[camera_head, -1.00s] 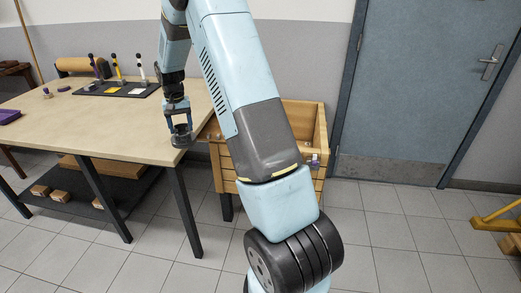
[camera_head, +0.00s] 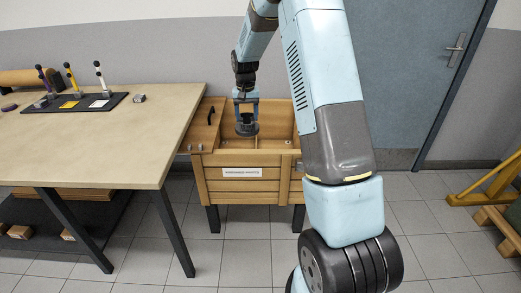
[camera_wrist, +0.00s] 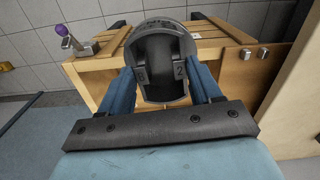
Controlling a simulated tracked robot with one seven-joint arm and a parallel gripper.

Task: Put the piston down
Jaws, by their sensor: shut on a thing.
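My gripper (camera_head: 246,116) is shut on the dark grey piston (camera_head: 246,129) and points down over the open wooden bin (camera_head: 245,187). In the head view the piston shows against the bin's inside, behind the front wall's top edge. I cannot tell whether it touches the bin's floor. The bin stands on dark legs and has a white label on its front and a divider inside.
The bin's lid (camera_head: 207,122), with a black handle, stands open at its left. The wooden table (camera_head: 120,140) lies to the left, with a black mat (camera_head: 45,107) of upright coloured-knob parts and a small grey part (camera_head: 139,98). A purple-knobbed latch (camera_wrist: 72,42) is at the bin's edge.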

